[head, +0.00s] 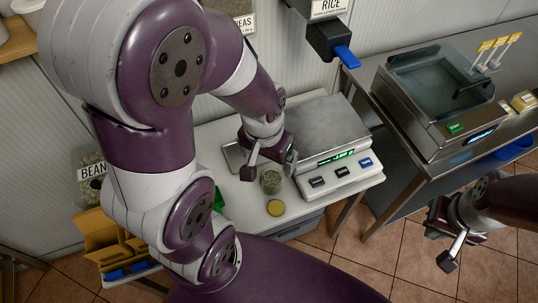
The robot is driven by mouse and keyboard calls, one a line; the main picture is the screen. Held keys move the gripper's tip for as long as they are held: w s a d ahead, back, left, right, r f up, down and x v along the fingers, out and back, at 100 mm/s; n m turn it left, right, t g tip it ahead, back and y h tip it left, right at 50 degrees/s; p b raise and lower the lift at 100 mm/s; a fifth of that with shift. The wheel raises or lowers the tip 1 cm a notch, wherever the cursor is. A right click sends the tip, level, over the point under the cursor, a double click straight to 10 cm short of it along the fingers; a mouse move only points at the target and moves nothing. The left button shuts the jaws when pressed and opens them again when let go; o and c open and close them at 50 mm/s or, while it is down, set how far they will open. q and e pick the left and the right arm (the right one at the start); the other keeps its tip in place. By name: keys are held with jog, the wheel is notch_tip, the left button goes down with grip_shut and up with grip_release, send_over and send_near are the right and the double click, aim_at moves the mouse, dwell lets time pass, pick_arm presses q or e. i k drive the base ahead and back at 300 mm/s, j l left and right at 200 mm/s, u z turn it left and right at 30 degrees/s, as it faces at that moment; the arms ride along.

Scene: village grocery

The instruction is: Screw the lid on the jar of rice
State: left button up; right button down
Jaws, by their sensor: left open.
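A small clear jar (270,181) with pale grainy contents stands upright on the white table, left of the scale. A round gold lid (276,208) lies flat on the table just in front of the jar, apart from it. My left gripper (268,165) is open and points down just behind and above the jar, its fingers spread to either side. I cannot tell whether it touches the jar. My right gripper (446,245) hangs at the far right over the floor, away from the jar and lid. Its jaw opening is not clear.
The scale (342,178) stands close right of the jar. A dispenser labelled RICE (328,35) with a blue lever hangs behind. A metal counter with a steel machine (440,85) stands at right. A cardboard box (100,235) is at left. Bare table (320,208) lies right of the lid.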

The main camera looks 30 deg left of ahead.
aim_at(271, 176)
jog(key=u, duration=0.95)
